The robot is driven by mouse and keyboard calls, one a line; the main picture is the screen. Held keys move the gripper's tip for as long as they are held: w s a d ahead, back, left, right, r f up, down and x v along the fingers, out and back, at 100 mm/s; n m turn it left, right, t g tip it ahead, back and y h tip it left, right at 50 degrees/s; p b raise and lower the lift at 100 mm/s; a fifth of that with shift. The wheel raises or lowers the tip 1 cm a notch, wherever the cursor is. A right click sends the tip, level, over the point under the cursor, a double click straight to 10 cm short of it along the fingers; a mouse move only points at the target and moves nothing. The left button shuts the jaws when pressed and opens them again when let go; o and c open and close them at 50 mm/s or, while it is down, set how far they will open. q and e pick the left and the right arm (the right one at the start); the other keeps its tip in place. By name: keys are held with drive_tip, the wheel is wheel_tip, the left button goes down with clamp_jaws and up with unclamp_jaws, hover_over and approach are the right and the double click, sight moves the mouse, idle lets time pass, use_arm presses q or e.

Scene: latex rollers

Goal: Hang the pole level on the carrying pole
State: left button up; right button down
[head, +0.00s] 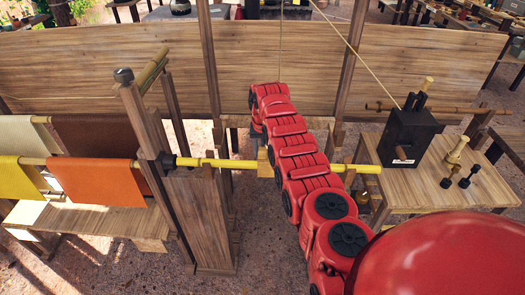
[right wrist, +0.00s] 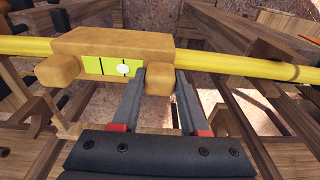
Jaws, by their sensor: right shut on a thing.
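The carrying pole (head: 225,163) is a yellow rod running level from a wooden post to the right, passing behind my red right arm. The pole level (head: 264,164) is a tan wooden block at the pole, partly hidden by my arm. In the right wrist view the level (right wrist: 110,44) covers a stretch of the pole (right wrist: 225,63). Its green vial shows a white bubble right of centre. My right gripper (right wrist: 159,84) is shut on the level's right peg. I cannot tell whether the level's weight rests on the pole. My left gripper is out of view.
Coloured sheets (head: 94,183) hang on rods left of the wooden post (head: 200,215). A table (head: 455,190) at the right bears a black box (head: 408,138) and small turned pieces. A plank wall (head: 120,60) closes the back.

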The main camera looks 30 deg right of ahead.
drive_tip(key=shift+f, duration=0.2)
drive_tip(key=shift+c, duration=1.7)
unclamp_jaws()
drive_tip(key=shift+b, duration=0.3)
